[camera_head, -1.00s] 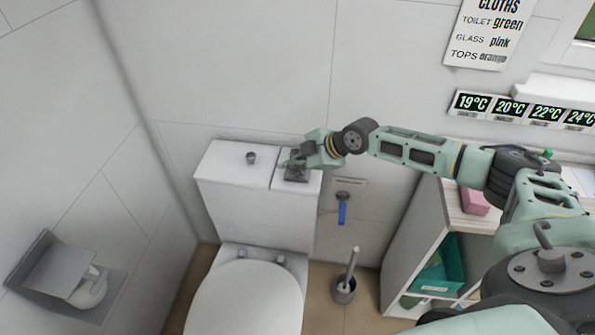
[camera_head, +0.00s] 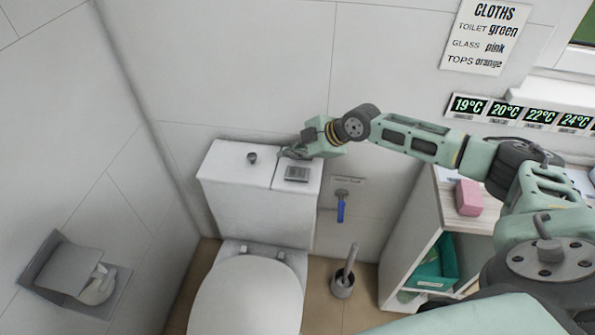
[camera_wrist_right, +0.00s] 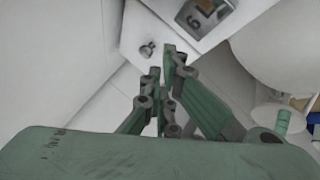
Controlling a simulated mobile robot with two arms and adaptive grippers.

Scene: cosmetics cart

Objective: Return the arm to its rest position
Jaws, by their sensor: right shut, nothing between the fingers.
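My right arm (camera_head: 412,138) reaches in from the right over the toilet area. Its gripper (camera_head: 287,153) is shut and empty above the back edge of the white cistern (camera_head: 256,213). Below it, a small grey device (camera_head: 297,173) lies on the cistern lid, apart from the fingers. In the right wrist view the shut gripper fingers (camera_wrist_right: 162,60) point at the lid, between a small round knob (camera_wrist_right: 147,49) and the grey device with a digit 6 (camera_wrist_right: 203,12). My left gripper is not in view.
A wood-topped shelf unit (camera_head: 412,245) with a pink block (camera_head: 468,198) stands under my right arm. A blue-handled valve (camera_head: 341,208) and a toilet brush (camera_head: 345,275) are right of the toilet (camera_head: 247,298). The wall is close behind the gripper.

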